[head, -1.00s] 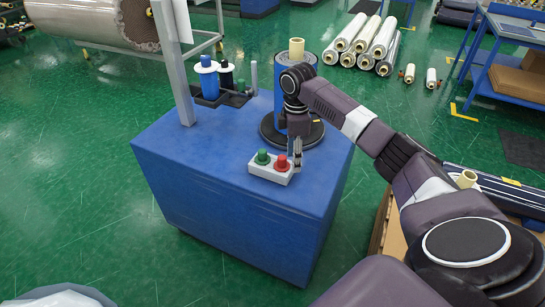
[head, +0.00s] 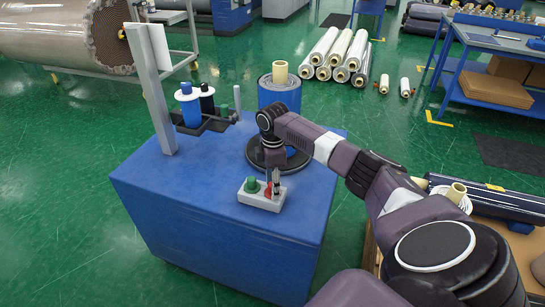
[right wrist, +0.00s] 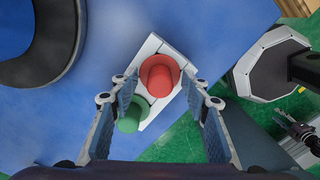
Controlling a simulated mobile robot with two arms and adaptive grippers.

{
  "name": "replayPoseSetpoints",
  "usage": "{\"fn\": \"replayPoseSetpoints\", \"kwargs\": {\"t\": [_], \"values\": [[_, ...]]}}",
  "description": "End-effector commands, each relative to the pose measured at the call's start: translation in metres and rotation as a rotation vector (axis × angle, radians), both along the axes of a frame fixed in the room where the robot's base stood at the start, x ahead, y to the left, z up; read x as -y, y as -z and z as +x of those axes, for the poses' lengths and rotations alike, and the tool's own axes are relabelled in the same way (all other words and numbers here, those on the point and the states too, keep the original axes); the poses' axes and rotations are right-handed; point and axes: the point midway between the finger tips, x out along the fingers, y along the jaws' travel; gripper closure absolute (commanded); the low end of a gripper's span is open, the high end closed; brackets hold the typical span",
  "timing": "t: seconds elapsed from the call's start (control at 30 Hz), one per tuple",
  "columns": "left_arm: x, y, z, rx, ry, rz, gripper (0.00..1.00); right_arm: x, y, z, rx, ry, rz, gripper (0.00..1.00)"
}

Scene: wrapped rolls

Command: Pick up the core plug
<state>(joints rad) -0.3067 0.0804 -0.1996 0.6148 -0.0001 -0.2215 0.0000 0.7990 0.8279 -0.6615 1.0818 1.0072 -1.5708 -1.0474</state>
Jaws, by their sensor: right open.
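I cannot pick out a core plug for certain. My right gripper (head: 273,180) is open and points down over a white two-button box (head: 262,202) at the front of the blue cabinet top. In the right wrist view, its fingers (right wrist: 160,78) are spread on either side of the red button (right wrist: 160,74); whether they touch it I cannot tell. The green button (right wrist: 132,114) lies beside the left finger, partly covered by it. In the head view, the gripper partly hides the red button, and the green button (head: 251,185) shows. My left gripper is out of view.
Wrapped rolls (head: 340,52) lie on the green floor behind.

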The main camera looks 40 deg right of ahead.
Motion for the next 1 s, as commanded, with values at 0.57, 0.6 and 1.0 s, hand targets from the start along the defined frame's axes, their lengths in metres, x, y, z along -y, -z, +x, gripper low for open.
{"fn": "replayPoseSetpoints", "kwargs": {"t": [0.57, 0.6, 1.0], "values": [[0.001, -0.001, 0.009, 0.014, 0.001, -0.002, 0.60, 0.000, 0.003, 0.000, 0.001, 0.001, 0.000, 0.92], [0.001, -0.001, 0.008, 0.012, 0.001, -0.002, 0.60, 0.000, 0.003, 0.000, 0.001, 0.001, 0.000, 0.97], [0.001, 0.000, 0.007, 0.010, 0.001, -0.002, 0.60, 0.000, -0.004, 0.001, 0.002, 0.000, 0.000, 0.98]]}}
